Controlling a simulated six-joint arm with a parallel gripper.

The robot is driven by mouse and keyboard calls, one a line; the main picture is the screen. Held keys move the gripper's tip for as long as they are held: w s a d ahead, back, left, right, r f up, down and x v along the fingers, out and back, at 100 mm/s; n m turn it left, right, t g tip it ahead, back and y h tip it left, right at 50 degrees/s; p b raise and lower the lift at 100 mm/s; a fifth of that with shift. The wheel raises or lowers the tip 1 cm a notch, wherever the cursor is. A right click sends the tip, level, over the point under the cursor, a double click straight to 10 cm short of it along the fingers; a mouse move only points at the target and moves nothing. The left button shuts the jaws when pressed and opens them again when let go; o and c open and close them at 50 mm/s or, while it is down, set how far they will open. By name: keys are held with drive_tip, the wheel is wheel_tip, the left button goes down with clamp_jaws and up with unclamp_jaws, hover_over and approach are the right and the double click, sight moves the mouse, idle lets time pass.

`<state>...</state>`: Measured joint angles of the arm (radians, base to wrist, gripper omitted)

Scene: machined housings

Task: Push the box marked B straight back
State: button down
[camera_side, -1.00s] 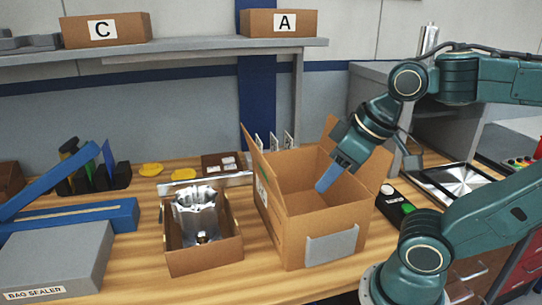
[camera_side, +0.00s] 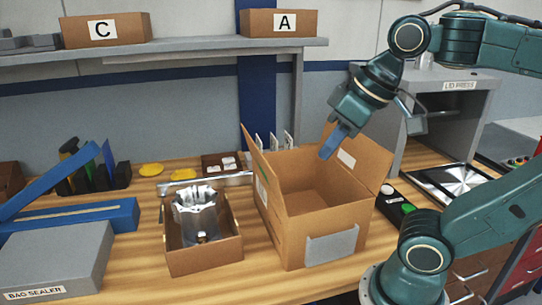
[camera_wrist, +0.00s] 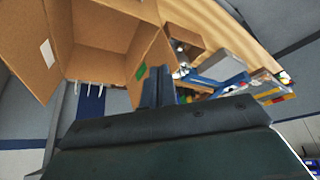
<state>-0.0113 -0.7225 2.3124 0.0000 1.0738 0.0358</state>
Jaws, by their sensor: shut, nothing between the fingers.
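No mark B can be read in either view. The boxes with readable letters are C (camera_side: 130,33) and A (camera_side: 255,23), both on the grey shelf. A large open cardboard box (camera_side: 290,235) stands on the bench with its flaps up; marks on its left side are too oblique to read. It also shows in the wrist view (camera_wrist: 97,37). My gripper (camera_side: 332,145) is shut and empty, tilted downward above the box's back right part, apart from its floor. Its blue fingers also show in the wrist view (camera_wrist: 158,86).
A small open carton (camera_side: 203,262) holding a silver metal part (camera_side: 196,210) stands left of the large box. The bag sealer (camera_side: 55,260) is at front left. The lid press (camera_side: 455,115) and a metal tray (camera_side: 445,183) are at right. Bare bench shows between the cartons.

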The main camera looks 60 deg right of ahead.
sight(181, 261)
drive_tip(key=w+a+m+g, duration=0.35)
drive_tip(key=w+a, duration=0.35)
drive_tip(key=w, duration=0.3)
drive_tip(key=w+a+m+g, duration=0.2)
drive_tip(key=w+a+m, duration=0.4)
drive_tip(key=w, duration=0.4)
wheel_tip(181, 261, down, 17)
drive_tip(key=a, duration=0.1)
drive_tip(key=shift+w+a+n, duration=0.15)
drive_tip(key=shift+a+n, duration=0.05)
drive_tip(key=shift+n, duration=0.15)
wheel_tip(181, 261, down, 9)
drive_tip(key=shift+f, duration=0.1)
drive_tip(key=shift+w+d+f, duration=0.3)
drive_tip(key=shift+w+d, duration=0.55)
drive_tip(key=shift+d, duration=0.05)
drive_tip(key=shift+w+d, duration=0.55)
